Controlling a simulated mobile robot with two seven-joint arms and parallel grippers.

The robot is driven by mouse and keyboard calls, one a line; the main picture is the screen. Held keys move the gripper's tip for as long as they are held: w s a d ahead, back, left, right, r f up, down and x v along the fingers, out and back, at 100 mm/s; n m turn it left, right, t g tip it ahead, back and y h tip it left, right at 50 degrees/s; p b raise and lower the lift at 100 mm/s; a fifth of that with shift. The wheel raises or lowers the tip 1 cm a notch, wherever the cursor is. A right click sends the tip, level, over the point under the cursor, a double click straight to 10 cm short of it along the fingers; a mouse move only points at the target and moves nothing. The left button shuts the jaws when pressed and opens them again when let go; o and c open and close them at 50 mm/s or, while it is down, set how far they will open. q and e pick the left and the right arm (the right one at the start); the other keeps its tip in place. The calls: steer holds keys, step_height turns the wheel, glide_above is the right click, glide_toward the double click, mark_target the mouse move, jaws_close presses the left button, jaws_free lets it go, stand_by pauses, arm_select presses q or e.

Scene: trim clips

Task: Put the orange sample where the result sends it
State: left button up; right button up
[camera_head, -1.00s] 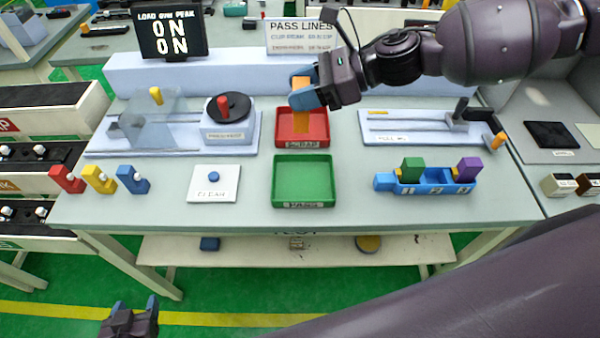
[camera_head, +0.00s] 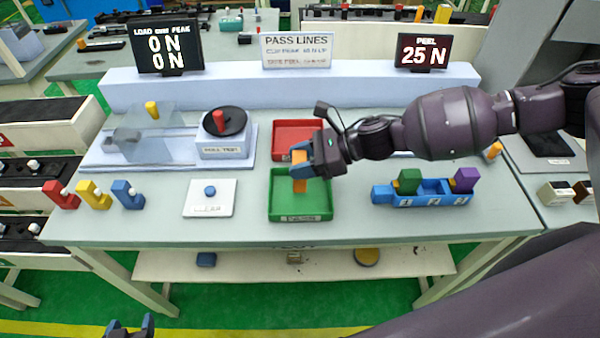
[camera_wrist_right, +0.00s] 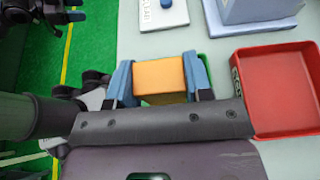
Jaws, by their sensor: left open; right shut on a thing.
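My right gripper (camera_head: 312,166) is shut on the orange sample (camera_head: 300,186) and holds it upright over the green tray (camera_head: 285,206), whose label looks like PASS. I cannot tell whether the sample touches the tray floor. In the right wrist view the orange sample (camera_wrist_right: 160,79) sits between the two blue fingertips. The red tray (camera_head: 287,137) is just behind the green one, empty as far as it shows. The peel display (camera_head: 424,53) reads 25 N. The PASS LINES sign (camera_head: 297,50) has small, blurred lines. My left gripper (camera_head: 132,328) is open at the bottom left, off the table.
The load display (camera_head: 168,46) reads 0 N twice. A white pad with a blue button (camera_head: 210,190) is left of the green tray. A blue rack (camera_head: 430,192) holding green and purple blocks is right. Red, yellow and blue clips (camera_head: 127,195) stand at the left.

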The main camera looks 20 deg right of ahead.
steer(key=shift+f, duration=2.15)
steer(key=shift+f, duration=0.15)
steer(key=o, duration=1)
steer(key=shift+d+r, duration=0.25)
steer(key=b+v, duration=0.1)
steer(key=v, duration=1)
steer(key=shift+s+d, duration=0.2)
steer(key=shift+s, duration=0.1)
